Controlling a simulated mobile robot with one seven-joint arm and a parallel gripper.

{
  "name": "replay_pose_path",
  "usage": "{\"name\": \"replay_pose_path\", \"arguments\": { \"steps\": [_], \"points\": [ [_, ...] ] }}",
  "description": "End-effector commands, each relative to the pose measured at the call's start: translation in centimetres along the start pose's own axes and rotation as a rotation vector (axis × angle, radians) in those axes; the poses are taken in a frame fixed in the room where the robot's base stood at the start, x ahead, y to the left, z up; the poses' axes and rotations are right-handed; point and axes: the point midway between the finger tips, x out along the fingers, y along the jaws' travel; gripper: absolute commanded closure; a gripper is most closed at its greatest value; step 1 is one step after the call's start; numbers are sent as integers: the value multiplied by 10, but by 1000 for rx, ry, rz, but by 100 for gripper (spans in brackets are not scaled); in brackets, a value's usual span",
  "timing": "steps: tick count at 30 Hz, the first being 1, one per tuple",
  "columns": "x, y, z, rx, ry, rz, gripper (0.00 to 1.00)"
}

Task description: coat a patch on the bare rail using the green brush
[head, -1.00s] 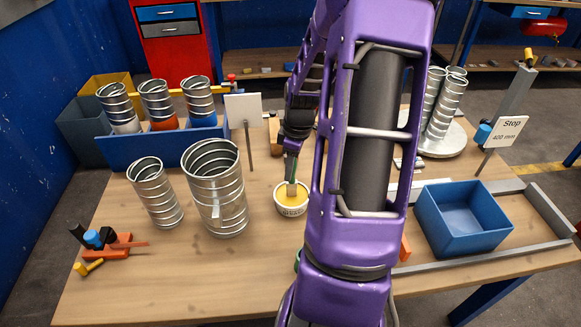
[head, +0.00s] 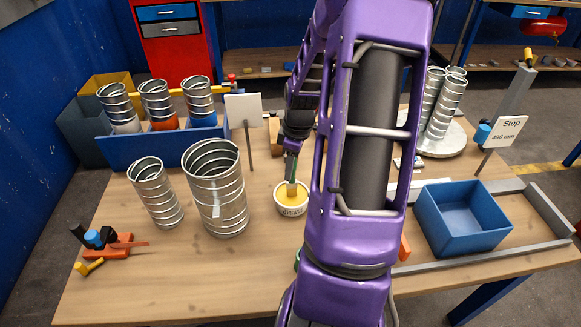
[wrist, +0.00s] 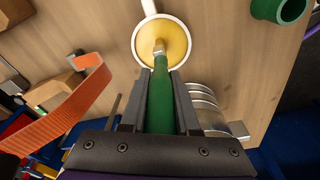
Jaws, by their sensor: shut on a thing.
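My gripper (wrist: 161,100) is shut on the green brush (wrist: 161,85), gripping its handle in the wrist view. The brush points down, with its bristle end at the yellow contents of a white tub (wrist: 178,62). In the head view the brush (head: 291,172) stands upright over the tub (head: 291,208), its tip at or in the yellow surface; how deep I cannot tell. The metal rail (head: 487,253) frames the right side of the table around a blue bin. Which part of it is bare I cannot tell. My arm hides the table's middle.
Two spiral ducts (head: 215,190) stand left of the tub. A blue rack (head: 165,147) with several ducts is behind them. A blue bin (head: 462,217) stands at right. A white sign (head: 243,110) rises behind the tub. An orange strap (wrist: 60,115) shows in the wrist view.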

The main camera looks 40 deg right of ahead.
Motion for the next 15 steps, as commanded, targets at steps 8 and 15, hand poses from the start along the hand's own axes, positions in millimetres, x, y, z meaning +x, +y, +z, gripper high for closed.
{"name": "replay_pose_path", "arguments": {
  "steps": [8,15],
  "points": [
    [-12,-1,-1,0,-1,-4,100],
    [-32,-1,-4,0,-1,-3,100]
  ]
}}
